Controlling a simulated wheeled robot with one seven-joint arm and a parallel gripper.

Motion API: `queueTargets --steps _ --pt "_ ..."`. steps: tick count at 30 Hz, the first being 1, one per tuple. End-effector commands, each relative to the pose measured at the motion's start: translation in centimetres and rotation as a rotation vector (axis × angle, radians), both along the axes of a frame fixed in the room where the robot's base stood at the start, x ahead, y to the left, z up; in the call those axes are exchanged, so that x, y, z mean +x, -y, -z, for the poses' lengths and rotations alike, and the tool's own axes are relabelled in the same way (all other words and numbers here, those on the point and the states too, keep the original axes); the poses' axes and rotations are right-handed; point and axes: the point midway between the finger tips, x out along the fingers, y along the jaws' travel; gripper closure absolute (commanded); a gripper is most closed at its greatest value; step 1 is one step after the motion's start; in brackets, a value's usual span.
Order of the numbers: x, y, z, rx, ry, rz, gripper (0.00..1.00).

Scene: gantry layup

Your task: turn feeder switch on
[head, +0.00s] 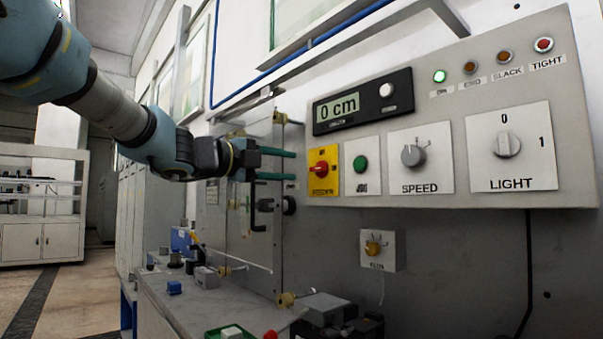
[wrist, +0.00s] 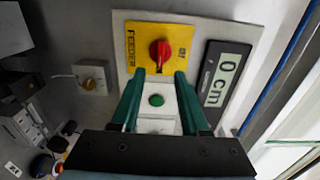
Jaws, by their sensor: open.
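The feeder switch is a red rotary knob (head: 318,168) on a yellow plate (head: 331,184) at the left end of the grey control panel. In the wrist view the red knob (wrist: 160,51) sits just beyond the fingertips, roughly centred between them. "FEEDER" is printed along one side of the plate. My gripper (head: 294,165) has two green fingers, open and empty, pointing at the knob from the left. The wrist view shows the gripper (wrist: 160,75) with a gap between its fingers. I cannot tell whether a fingertip touches the knob.
A green JOG button (head: 361,164), a SPEED dial (head: 413,156), a LIGHT switch (head: 507,145) and a display reading 0 cm (head: 338,107) share the panel (head: 575,120). The green ON lamp (head: 440,76) looks lit. A small yellow-knobbed box (head: 397,252) is below.

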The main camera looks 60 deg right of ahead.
Motion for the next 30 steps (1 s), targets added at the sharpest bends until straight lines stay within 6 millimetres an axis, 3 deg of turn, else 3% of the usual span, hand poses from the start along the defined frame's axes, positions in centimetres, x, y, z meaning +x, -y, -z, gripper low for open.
queueTargets --steps 3,9,27,30 --pt "0.6 -1.8 0.1 0.001 0.001 -0.002 0.55" --pt "1.0 -3.1 0.1 0.001 -0.001 -0.001 0.55" --pt "1.0 -3.2 0.0 0.0 -0.001 -0.001 0.55" --pt "2.2 -3.3 0.2 0.008 -0.021 -0.032 0.55"
